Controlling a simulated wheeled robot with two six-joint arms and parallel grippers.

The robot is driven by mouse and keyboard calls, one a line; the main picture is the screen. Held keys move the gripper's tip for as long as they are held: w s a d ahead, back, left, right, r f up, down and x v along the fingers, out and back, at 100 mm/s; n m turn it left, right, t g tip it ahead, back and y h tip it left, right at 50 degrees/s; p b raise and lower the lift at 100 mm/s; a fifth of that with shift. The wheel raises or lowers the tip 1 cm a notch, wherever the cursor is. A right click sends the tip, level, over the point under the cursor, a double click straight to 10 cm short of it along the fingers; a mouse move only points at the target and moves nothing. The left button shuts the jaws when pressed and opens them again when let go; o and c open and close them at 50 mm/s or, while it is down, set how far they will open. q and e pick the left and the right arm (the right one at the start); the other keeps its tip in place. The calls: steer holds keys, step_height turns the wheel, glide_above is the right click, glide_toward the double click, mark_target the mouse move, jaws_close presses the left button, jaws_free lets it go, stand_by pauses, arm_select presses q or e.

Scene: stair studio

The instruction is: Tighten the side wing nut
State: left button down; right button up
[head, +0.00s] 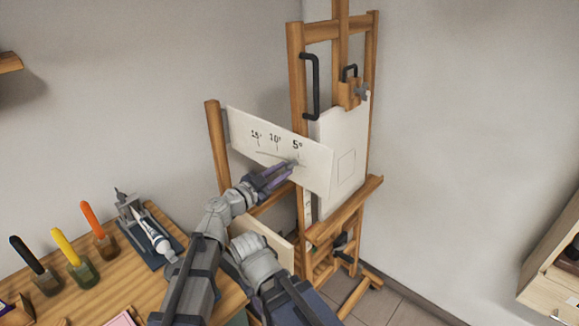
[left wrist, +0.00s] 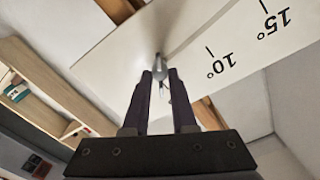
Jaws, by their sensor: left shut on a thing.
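The side wing nut (left wrist: 160,64) is a small grey metal piece on the white angle-scale board in the left wrist view. My left gripper (left wrist: 160,76) has its two dark fingers closed around it, with a narrow gap between the fingers. In the head view my left gripper (head: 289,169) reaches the board's face below the 5° mark, and the nut is mostly hidden there. The scale board (head: 251,124) carries 15°, 10° and 5° marks and is fixed across the wooden easel (head: 297,75). My right gripper does not show.
A white panel (head: 349,125) stands on the easel, under a wooden clamp with another grey wing nut (head: 362,92). A black handle (head: 315,85) is on the upright. The right floor is free.

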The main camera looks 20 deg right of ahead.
arm_select(q)
steer(key=c, duration=1)
jaws_free()
steer(key=shift+o, duration=0.2)
steer(key=v, duration=0.6)
